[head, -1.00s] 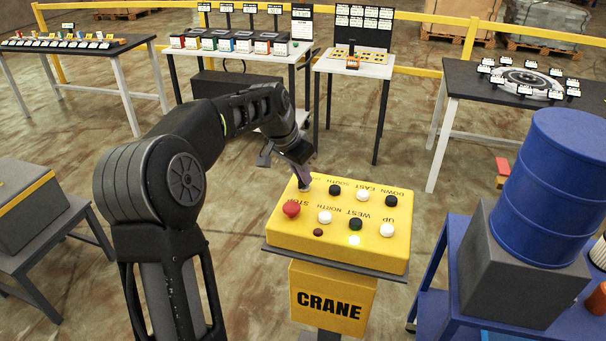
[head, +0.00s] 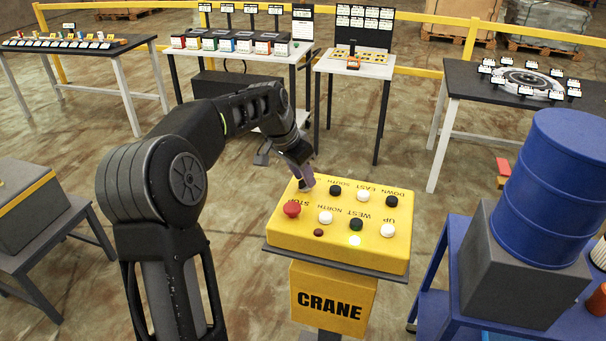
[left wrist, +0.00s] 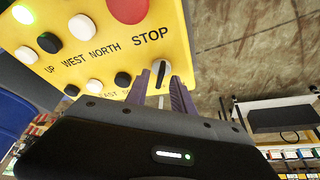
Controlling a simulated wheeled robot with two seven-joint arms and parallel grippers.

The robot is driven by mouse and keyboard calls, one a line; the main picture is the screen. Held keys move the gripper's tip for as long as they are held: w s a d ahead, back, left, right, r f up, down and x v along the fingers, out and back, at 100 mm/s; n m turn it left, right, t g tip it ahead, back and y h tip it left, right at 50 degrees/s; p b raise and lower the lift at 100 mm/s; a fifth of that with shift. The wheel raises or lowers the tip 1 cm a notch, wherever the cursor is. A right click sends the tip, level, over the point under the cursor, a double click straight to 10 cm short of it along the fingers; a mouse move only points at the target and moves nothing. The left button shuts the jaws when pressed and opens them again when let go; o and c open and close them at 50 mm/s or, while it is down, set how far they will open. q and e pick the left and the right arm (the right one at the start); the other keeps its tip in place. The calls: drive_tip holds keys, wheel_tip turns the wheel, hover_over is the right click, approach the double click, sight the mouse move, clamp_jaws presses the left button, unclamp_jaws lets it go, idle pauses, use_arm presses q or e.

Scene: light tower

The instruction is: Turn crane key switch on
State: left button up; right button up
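The yellow crane panel (head: 275,238) stands on a post marked CRANE. Its key switch shows in the left wrist view as a small black knob (left wrist: 161,73) with a pale line, beside the STOP label. My left gripper (head: 308,182) is at the panel's far left corner, pointing down at the knob and largely hiding it in the head view. In the left wrist view its two purple-grey fingers (left wrist: 161,84) stand apart, one on each side of the knob, with narrow gaps; firm contact is not visible. My right gripper is not in view.
A red STOP button (head: 292,209) sits close in front of the gripper. Several black and white buttons and a lit lamp (head: 355,240) share the panel. A blue barrel (head: 552,190) on a grey box stands at right. Open floor lies behind the panel.

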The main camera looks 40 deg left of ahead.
use_arm(q)
drive_tip(key=b+v, duration=0.1)
drive_tip(key=v, duration=0.6)
drive_tip(key=shift+r, duration=0.35)
drive_tip(key=shift+s, duration=0.15)
